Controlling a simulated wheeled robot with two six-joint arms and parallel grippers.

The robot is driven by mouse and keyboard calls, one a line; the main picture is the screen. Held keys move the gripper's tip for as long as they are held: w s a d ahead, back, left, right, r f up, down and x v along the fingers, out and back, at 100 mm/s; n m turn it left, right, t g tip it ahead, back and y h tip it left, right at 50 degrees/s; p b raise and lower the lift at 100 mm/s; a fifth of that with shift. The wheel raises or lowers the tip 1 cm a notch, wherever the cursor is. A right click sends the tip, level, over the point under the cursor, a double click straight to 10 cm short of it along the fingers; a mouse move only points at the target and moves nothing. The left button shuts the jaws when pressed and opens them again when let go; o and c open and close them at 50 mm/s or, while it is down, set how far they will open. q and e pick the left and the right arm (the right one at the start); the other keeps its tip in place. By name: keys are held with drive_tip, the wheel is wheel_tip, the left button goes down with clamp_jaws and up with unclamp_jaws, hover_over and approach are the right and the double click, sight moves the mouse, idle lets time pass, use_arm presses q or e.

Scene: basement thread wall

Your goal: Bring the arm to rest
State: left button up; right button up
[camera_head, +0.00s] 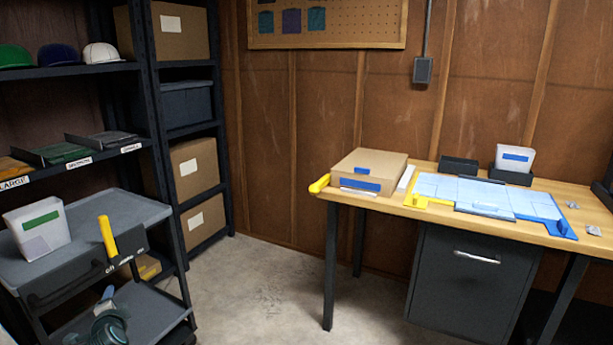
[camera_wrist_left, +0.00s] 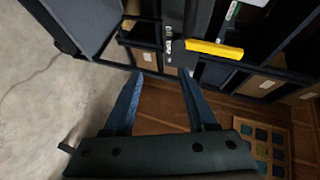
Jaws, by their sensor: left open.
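My left gripper (camera_head: 106,300) is low at the bottom left of the head view, in front of the grey cart (camera_head: 95,215). In the left wrist view its two blue-grey fingers (camera_wrist_left: 160,75) stand apart with nothing between them. It is open and empty. The rest of my left arm is mostly out of frame. My right gripper is not in view.
The cart carries a white bin (camera_head: 38,228) and has a yellow handle (camera_head: 108,236). Dark shelves (camera_head: 75,70) stand behind it. A wooden table (camera_head: 390,205) with a cardboard box (camera_head: 368,168) and light-blue sheet (camera_head: 470,190) is at right. The concrete floor (camera_head: 265,285) between is clear.

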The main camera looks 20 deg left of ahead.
use_arm(q)
drive_tip(key=w+d+f+h, duration=0.3)
drive_tip(key=w+d, duration=0.3)
drive_tip(key=d, duration=0.4)
drive_tip(key=w+d+f+m+h, duration=0.1)
drive_tip(key=w+d+f+h, duration=0.4)
drive_tip(key=d, duration=0.6)
drive_tip(key=w+d+f+h, duration=0.2)
drive_tip(key=w+d, duration=0.6)
drive_tip(key=d, duration=0.2)
drive_tip(key=s+d+f+g+h, duration=0.1)
drive_tip(key=s+d+f+g, duration=0.1)
drive_tip(key=d, duration=0.7)
drive_tip(key=s+d+f+n+g, duration=0.1)
drive_tip(key=s+d+g, duration=0.15)
drive_tip(key=d, duration=0.55)
drive_tip(key=s+d+f+g+h, duration=0.1)
drive_tip(key=s+d+f+g, duration=0.1)
drive_tip(key=d, duration=0.7)
drive_tip(key=s+d+n+g+y, duration=0.1)
drive_tip(key=s+d+g+y, duration=0.15)
drive_tip(key=s+d, duration=0.5)
wheel_tip(320, 180, up, 32)
drive_tip(key=p, duration=3.2)
drive_tip(key=shift+w+h, duration=0.35)
drive_tip(key=shift+h, duration=0.1)
drive_tip(key=shift+f, duration=0.15)
